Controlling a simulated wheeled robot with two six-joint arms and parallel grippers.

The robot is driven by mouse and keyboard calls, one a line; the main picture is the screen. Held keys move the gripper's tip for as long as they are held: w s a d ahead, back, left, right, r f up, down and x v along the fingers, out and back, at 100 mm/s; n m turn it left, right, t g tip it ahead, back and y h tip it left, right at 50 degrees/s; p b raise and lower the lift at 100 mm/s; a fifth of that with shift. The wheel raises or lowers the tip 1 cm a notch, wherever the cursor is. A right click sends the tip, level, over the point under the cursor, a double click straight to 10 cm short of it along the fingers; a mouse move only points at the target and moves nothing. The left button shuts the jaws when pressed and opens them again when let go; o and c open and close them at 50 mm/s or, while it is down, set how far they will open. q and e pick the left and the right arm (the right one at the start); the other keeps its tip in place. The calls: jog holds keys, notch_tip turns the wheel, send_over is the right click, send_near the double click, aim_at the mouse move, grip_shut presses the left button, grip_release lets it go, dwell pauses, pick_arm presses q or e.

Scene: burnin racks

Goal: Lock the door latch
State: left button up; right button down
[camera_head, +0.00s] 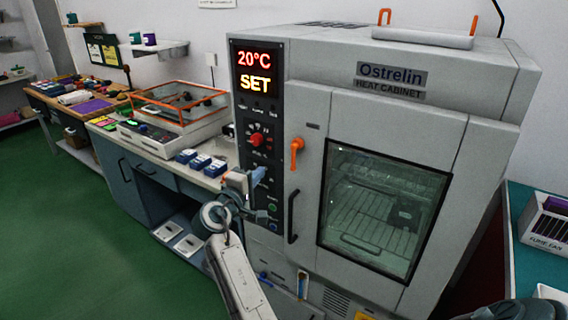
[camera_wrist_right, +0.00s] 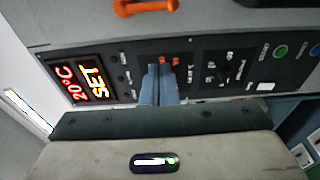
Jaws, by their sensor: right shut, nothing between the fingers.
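The heat cabinet (camera_head: 408,114) has its door shut against the front, with a dark window (camera_head: 383,208). The orange door latch (camera_head: 296,152) is on the door's left side, its lever hanging down. It also shows at the top edge of the right wrist view (camera_wrist_right: 145,7), partly cut off. My right gripper (camera_head: 260,176) is in front of the control panel, left of and a little below the latch and apart from it. Its blue fingers (camera_wrist_right: 160,82) are shut and empty in the wrist view. My left gripper is not in view.
A black door handle (camera_head: 293,216) is below the latch. The control panel (camera_head: 257,115) has a red knob and a display reading 20°C SET. Blue boxes (camera_head: 200,163) and an orange-framed case (camera_head: 178,103) are on the bench at left. Green floor is clear at lower left.

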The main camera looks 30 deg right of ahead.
aim_at(303, 144)
jog(key=shift+w+d, duration=0.1)
jog(key=w+d+p, duration=0.1)
jog(key=d+p, duration=0.5)
jog(key=d, duration=0.3)
jog(key=shift+p, duration=0.3)
jog(key=shift+w+d+f, duration=0.1)
jog(key=shift+f, duration=0.05)
